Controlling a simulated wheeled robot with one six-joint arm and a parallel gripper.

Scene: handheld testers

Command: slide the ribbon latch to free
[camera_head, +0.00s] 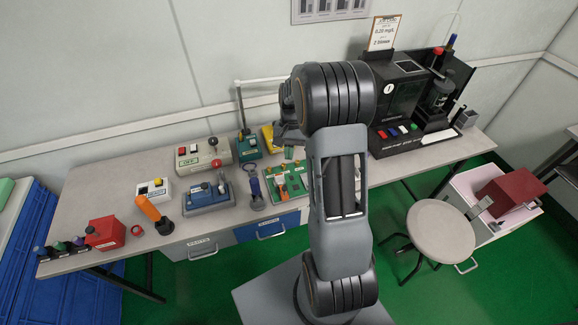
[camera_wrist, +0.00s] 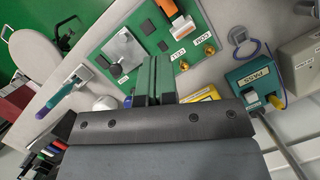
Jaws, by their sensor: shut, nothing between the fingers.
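The green circuit board (camera_wrist: 212,52) lies on the bench and fills the upper middle of the wrist view. An orange ribbon (camera_wrist: 168,6) runs onto it from the top edge. A pale bar-like piece (camera_wrist: 183,27) lies across the ribbon's end and looks like the latch; its position, locked or free, is unclear. In the head view the board (camera_head: 296,188) is partly hidden by my arm. My gripper (camera_wrist: 156,62) has its green fingers together and empty. The fingertips appear over the board's near edge, beside the silver plate (camera_wrist: 124,50) and apart from the pale piece.
A teal box (camera_wrist: 256,82) with a cable stands right of the board. A yellow device (camera_wrist: 205,95) is partly behind my gripper. A screwdriver-like tool (camera_wrist: 62,98) lies left. In the head view, a black instrument (camera_head: 402,100) stands right and a blue-grey device (camera_head: 208,195) left.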

